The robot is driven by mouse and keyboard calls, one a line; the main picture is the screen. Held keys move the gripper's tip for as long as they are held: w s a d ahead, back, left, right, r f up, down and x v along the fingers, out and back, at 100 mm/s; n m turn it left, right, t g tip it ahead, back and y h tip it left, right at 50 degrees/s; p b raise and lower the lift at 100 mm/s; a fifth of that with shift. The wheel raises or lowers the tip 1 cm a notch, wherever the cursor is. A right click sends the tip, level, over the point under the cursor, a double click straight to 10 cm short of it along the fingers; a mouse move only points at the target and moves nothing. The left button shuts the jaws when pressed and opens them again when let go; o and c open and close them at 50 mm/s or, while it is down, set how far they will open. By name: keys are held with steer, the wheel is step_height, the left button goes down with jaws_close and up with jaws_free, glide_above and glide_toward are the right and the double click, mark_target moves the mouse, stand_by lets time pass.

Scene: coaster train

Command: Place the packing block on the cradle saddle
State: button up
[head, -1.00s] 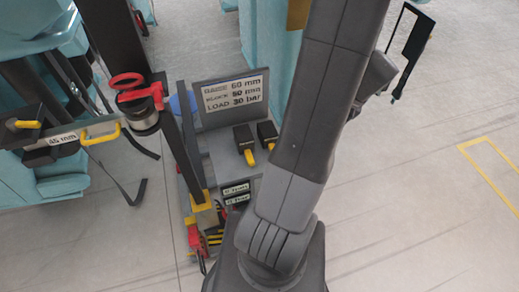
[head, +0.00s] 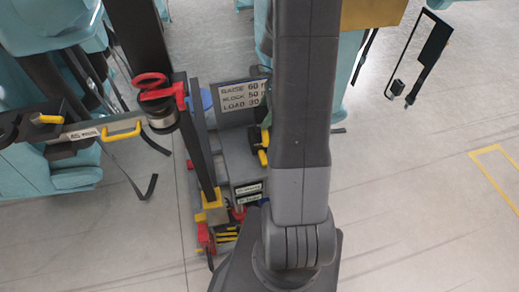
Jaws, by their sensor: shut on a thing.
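My gripper is not in view; my arm rises through the middle of the head view, and its far end is hidden or outside the picture. Whatever it holds does not show. A black block with a yellow handle (head: 259,146) lies on the grey trolley (head: 226,157), partly behind my arm. At left, a dark bar with a label and yellow handles (head: 82,135) stands by a round metal cylinder (head: 162,119) with a red ring on top. I cannot tell which part is the cradle saddle.
The sign (head: 242,95) on the trolley reads RAISE 60, BLOCK 50, LOAD 30, its right edge covered. A dark post (head: 197,155) stands in a yellow base. Teal train parts (head: 57,22) flank the area. Open floor (head: 410,220) lies at right.

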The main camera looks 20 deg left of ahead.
steer(key=s+a+n, duration=0.2)
steer(key=s+a, duration=0.1)
steer(key=a, duration=0.4)
steer(key=shift+g, duration=0.3)
steer(key=shift+s+a+f, duration=0.1)
steer(key=shift+s+f, duration=0.05)
steer(key=shift+f, duration=5)
steer(key=o, duration=1.6)
steer(key=shift+f, duration=0.15)
